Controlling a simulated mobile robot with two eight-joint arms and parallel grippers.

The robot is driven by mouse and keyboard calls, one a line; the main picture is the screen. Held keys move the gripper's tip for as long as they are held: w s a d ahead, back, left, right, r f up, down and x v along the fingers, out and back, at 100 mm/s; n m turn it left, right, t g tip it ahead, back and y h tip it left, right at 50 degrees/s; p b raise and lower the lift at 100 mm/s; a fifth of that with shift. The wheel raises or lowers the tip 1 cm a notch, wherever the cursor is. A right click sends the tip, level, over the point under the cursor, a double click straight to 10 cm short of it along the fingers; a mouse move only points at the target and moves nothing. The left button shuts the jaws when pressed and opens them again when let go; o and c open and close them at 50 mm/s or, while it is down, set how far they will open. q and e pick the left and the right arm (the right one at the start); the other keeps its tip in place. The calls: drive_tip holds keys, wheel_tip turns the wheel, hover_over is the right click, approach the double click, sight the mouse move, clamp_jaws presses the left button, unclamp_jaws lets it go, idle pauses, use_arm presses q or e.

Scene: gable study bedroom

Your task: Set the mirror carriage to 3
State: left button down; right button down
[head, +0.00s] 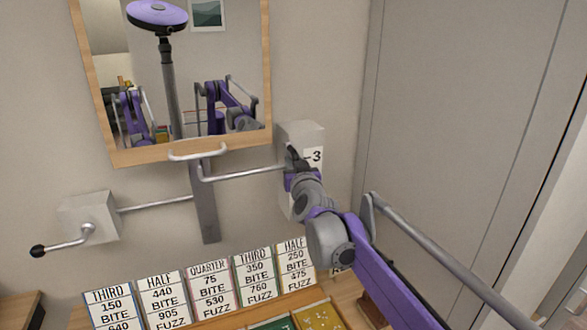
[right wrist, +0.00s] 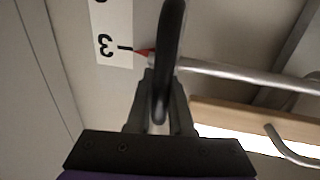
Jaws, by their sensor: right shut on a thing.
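The wood-framed mirror (head: 183,70) hangs on the wall, with a pale bar handle (head: 198,152) at its lower edge. A grey metal rod (head: 245,173) runs from under it to a grey wall box (head: 302,136) with a white scale (head: 314,157) showing a 3. In the right wrist view, a red pointer (right wrist: 146,53) sits beside the tick at the 3 on the scale (right wrist: 112,40). My right gripper (head: 293,165) is at the box; it also shows in the right wrist view (right wrist: 162,90), shut on a black curved handle (right wrist: 172,45). My left gripper shows directly in neither view.
A second wall box (head: 88,215) with a black-knobbed crank (head: 38,251) is at left. Several printed cards (head: 212,293) stand in a row below the mirror. A grey panel (head: 450,120) stands close on the right. My own reflection shows in the mirror.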

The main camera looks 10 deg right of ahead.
drive_tip(key=c, duration=0.8)
unclamp_jaws()
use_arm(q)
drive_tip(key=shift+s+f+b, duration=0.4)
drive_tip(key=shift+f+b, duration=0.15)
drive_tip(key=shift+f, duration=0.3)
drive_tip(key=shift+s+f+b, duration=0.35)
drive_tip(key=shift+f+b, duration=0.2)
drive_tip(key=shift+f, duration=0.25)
use_arm(e)
drive_tip(key=s, duration=1.1)
drive_tip(key=s+d+f+g, duration=0.3)
drive_tip(key=s+f+g, duration=0.9)
drive_tip(key=s+f, duration=2)
wheel_tip(320, 180, down, 3)
drive_tip(key=shift+s+f, duration=0.2)
drive_tip(key=shift+s, duration=0.1)
